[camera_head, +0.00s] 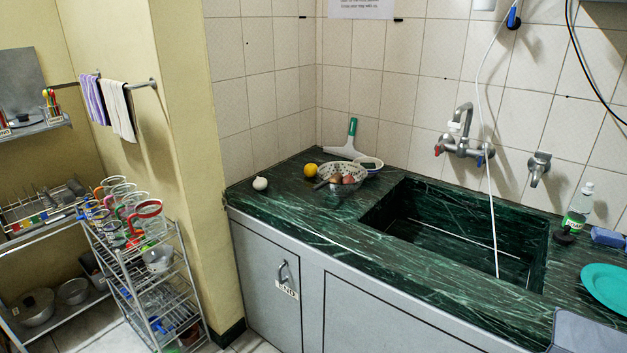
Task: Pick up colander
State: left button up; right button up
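The colander (327,176) is a light bowl with holes in its wall. It stands on the green marble counter (305,222), left of the sink, near the back corner. Several brown and reddish round items (347,179) show at its front side; I cannot tell whether they lie in it or in a clear bowl in front. A dark handle-like piece (321,184) sticks out to the left. Neither of my grippers shows in the head view.
An onion (260,183), a yellow lemon (311,169), a small bowl (369,163) and a green-handled squeegee (350,140) surround the colander. The sunken sink (450,235) lies right. A teal plate (607,286) and bottle (578,208) stand far right. A wire rack (150,285) with mugs stands left.

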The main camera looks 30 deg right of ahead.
aim_at(324, 171)
jog(key=i, duration=0.6)
jog(key=z, duration=0.7)
